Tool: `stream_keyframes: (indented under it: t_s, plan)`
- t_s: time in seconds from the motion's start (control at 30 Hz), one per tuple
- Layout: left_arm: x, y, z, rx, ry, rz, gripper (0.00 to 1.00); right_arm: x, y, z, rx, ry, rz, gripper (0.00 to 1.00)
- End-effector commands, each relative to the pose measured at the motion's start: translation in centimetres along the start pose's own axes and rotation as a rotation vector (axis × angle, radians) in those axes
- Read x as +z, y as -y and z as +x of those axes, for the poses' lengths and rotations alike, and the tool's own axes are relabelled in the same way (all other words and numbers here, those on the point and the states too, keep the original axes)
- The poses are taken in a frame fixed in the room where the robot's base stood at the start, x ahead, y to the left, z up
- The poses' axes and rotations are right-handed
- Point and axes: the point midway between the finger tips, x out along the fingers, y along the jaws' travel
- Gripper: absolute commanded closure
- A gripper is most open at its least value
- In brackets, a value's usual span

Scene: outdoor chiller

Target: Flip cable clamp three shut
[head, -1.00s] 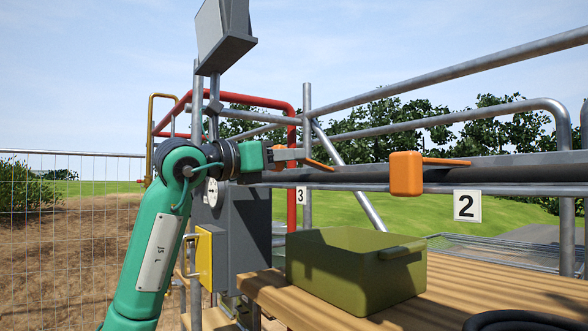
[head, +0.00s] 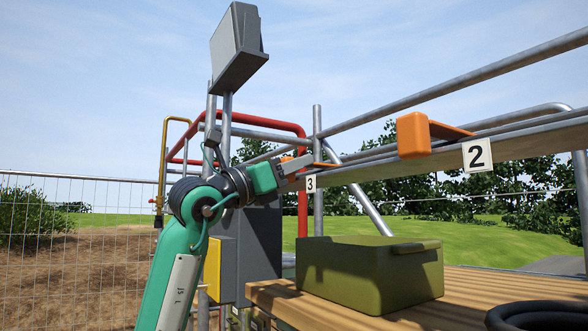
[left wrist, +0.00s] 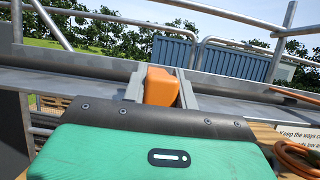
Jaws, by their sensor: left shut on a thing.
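Cable clamp three is an orange clamp on the grey rail above the number 3 label (head: 311,183). In the head view a thin orange strip (head: 326,165) of it shows, and the gripper hides most of the rest. In the left wrist view its orange block (left wrist: 160,87) sits between the two grey fingers. My left gripper (head: 297,165) is shut on this block at the rail. My right gripper is in neither current view.
Another orange clamp (head: 413,136) stands along the rail near the number 2 label (head: 477,153). An olive box (head: 370,277) sits on a wooden bench (head: 463,283) below, beside a black coil (head: 535,316). A grey cabinet (head: 257,250) stands behind my arm.

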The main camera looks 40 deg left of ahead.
Motion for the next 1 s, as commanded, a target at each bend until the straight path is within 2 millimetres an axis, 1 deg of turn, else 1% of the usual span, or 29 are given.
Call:
stream_keyframes:
  t_s: [0.1, 0.13, 0.2, 0.23, 0.5, 0.57, 0.63, 0.77, 1.0]
  plan:
    - [0.0, 0.1, 0.0, -0.001, 0.001, 0.001, 1.00, 0.0, 0.0, 0.0, 0.000, -0.001, 0.000, 0.53]
    - [0.0, 0.1, 0.0, -0.001, 0.001, 0.001, 0.66, 0.0, 0.0, 0.0, 0.000, -0.001, 0.000, 0.53]
    - [0.0, 0.1, 0.0, -0.001, 0.000, 0.001, 0.52, -0.1, 0.0, 0.0, 0.000, -0.001, 0.000, 0.53]
    - [-0.1, 0.1, 0.0, -0.001, 0.000, 0.001, 0.49, -0.1, 0.0, 0.0, 0.000, -0.001, 0.000, 0.53]
    - [-0.1, 0.0, -0.1, 0.000, -0.002, 0.001, 0.49, 0.0, -0.2, 0.1, 0.002, -0.001, -0.001, 0.53]
    - [-0.2, 0.0, -0.4, 0.000, -0.002, 0.001, 0.49, 0.0, -0.3, 0.3, 0.003, -0.001, -0.002, 0.53]
    - [-0.3, 0.0, -1.1, 0.001, -0.001, 0.002, 0.49, 0.1, -0.4, 0.8, 0.004, 0.000, -0.002, 0.53]
    - [-0.5, 0.0, -3.4, 0.002, 0.000, 0.004, 0.49, 0.2, -0.5, 2.1, 0.005, 0.000, -0.002, 0.53]
    - [-0.6, 0.0, -9.0, 0.002, -0.001, 0.004, 0.49, 0.4, -0.5, 4.9, 0.006, -0.001, -0.002, 0.53]
